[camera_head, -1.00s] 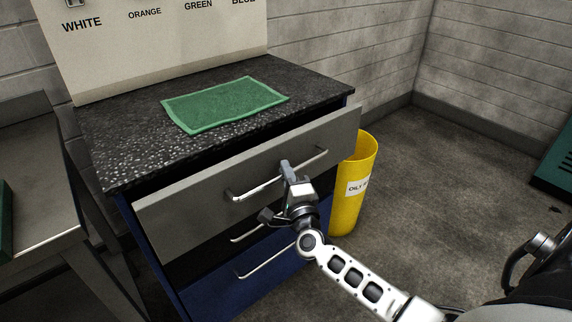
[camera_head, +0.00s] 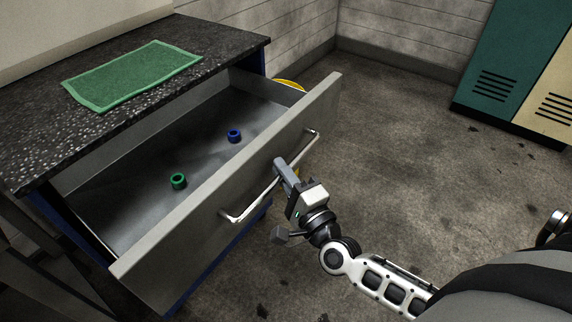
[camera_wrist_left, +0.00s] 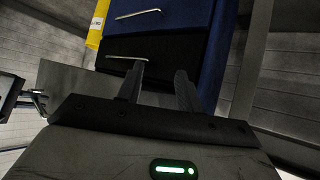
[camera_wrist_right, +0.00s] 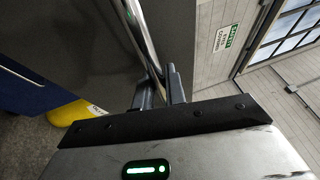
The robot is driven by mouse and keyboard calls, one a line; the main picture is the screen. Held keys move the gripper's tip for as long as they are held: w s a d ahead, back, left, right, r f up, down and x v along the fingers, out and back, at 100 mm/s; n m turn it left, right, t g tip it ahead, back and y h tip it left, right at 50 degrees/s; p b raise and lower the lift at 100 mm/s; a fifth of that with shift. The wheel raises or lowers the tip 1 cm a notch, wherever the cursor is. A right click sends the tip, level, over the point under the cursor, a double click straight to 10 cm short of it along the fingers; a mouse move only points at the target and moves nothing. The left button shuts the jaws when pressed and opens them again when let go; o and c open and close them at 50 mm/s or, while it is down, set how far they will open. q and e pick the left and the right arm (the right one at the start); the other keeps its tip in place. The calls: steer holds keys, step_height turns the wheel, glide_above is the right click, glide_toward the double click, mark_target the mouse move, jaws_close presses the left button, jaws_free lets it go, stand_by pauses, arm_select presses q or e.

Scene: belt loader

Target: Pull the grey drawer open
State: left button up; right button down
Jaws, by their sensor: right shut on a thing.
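The grey drawer (camera_head: 210,222) stands pulled well out of the dark-topped cabinet, its inside visible in the head view. A green ring (camera_head: 178,181) and a blue ring (camera_head: 234,136) lie on its floor. Its bar handle (camera_head: 250,203) runs along the front panel. My right gripper (camera_head: 284,172) is shut on this handle, toward its far end. In the right wrist view, the handle (camera_wrist_right: 138,28) passes between the fingers (camera_wrist_right: 158,87). My left gripper (camera_wrist_left: 159,88) shows only in the left wrist view; its fingers are apart with nothing visible between them.
A green mat (camera_head: 135,75) lies on the speckled worktop (camera_head: 45,135). A yellow bin (camera_head: 290,84) is mostly hidden behind the drawer front. Green and cream lockers (camera_head: 505,75) stand at the upper right. The floor (camera_head: 410,150) right of the drawer is clear.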

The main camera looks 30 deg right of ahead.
steer(key=shift+s+d, duration=0.1)
steer(key=shift+s, duration=0.1)
steer(key=c, duration=1.5)
jaws_free()
steer(key=shift+o, duration=0.2)
steer(key=s+d+f+b, duration=0.1)
steer(key=s+f+b, duration=0.1)
steer(key=s, duration=1.3)
steer(key=shift+s+f+b, duration=0.35)
steer(key=shift+f, duration=0.1)
